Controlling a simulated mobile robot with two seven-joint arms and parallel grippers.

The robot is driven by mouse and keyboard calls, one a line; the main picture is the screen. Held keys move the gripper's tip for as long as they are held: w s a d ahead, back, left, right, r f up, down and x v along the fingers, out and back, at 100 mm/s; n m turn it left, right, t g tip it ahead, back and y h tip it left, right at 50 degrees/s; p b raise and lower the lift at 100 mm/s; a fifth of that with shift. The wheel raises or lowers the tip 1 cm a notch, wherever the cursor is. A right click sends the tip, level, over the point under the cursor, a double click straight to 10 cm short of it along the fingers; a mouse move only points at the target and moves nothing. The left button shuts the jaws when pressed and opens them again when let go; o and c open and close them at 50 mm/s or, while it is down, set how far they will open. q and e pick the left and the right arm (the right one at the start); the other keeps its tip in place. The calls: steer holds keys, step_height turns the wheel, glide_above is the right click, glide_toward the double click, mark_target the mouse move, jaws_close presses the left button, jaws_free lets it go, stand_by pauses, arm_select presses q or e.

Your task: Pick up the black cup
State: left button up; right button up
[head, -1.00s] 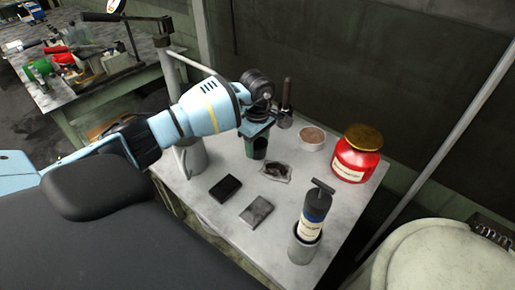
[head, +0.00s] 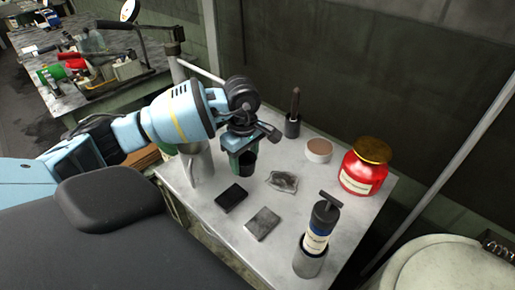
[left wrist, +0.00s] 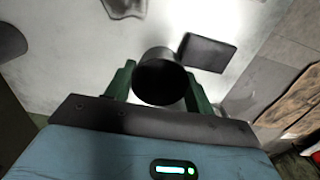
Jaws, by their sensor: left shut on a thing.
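The black cup (left wrist: 160,82) sits between the two green fingers of my left gripper (left wrist: 160,78) in the left wrist view, its dark round opening facing the camera. In the head view the left gripper (head: 242,157) points down over the table and is shut on the cup (head: 248,164), which is partly covered by the fingers and wrist. Whether the cup's base is clear of the table is hard to tell. My right gripper is out of view.
A black box (head: 231,197) and a grey box (head: 262,223) lie near the cup. A grey tray (head: 283,181), a white bowl (head: 318,150), a red jar (head: 361,172), a holder (head: 292,126) and a canister with a handle (head: 314,240) stand farther right. A metal jug (head: 197,166) is at left.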

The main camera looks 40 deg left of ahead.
arm_select(q)
steer(key=s, duration=0.7)
steer(key=shift+s+a+r, duration=0.15)
steer(key=shift+s+r, duration=0.2)
steer(key=shift+s, duration=0.05)
